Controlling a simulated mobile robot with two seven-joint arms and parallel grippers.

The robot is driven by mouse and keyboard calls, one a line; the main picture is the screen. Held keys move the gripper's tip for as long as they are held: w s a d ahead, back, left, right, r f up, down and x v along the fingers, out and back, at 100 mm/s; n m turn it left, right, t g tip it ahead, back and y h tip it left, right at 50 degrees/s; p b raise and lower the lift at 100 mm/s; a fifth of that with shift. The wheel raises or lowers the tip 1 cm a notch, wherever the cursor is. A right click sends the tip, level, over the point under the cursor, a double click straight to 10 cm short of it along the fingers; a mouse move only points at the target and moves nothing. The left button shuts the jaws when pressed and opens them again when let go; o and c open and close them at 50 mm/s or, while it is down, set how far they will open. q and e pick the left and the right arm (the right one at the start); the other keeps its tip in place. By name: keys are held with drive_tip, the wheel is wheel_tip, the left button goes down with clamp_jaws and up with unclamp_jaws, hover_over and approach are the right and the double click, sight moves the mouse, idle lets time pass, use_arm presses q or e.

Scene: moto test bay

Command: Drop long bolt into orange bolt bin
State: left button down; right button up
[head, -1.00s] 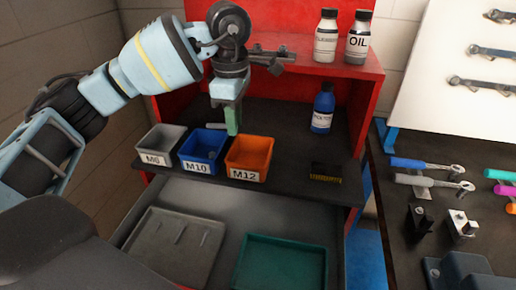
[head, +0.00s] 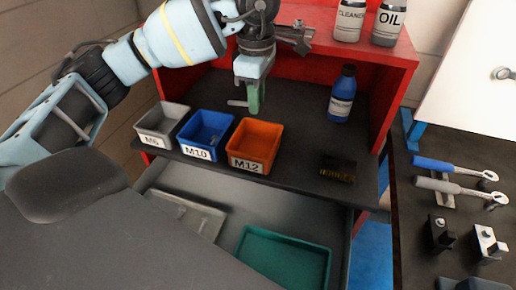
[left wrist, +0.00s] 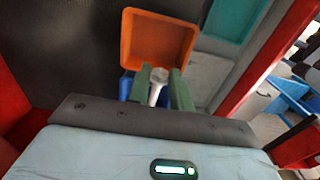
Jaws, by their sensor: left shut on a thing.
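My left gripper (head: 253,108) is shut on a long grey bolt (head: 237,103), whose shank sticks out to the left of the green fingers in the head view. In the left wrist view the bolt (left wrist: 157,88) shows between the two green fingers. The orange bolt bin (head: 254,145), labelled M12, sits on the dark shelf in front of the gripper. The fingers show just behind its back rim, and the bolt is not inside it. The bin (left wrist: 158,40) looks empty in the left wrist view. My right gripper is out of view.
The blue M10 bin (head: 205,137) and grey M6 bin (head: 161,123) stand left of the orange bin. A blue bottle (head: 341,94) and a small black block (head: 338,168) are on the right. The open drawer (head: 230,205) below holds a green tray (head: 284,256).

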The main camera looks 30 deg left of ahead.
use_arm(q)
drive_tip(key=shift+f+b, duration=0.6)
drive_tip(key=shift+f, duration=1.3)
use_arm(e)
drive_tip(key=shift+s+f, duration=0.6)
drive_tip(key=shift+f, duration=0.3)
use_arm(q)
drive_tip(key=shift+r, duration=0.1)
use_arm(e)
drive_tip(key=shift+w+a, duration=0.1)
use_arm(q)
drive_tip(key=c, duration=1.2)
unclamp_jaws()
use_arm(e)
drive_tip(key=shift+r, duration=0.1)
use_arm(q)
drive_tip(key=shift+o, duration=0.2)
wheel_tip(320, 180, up, 8)
drive_tip(key=shift+f, duration=0.1)
drive_tip(key=shift+s+f, duration=0.1)
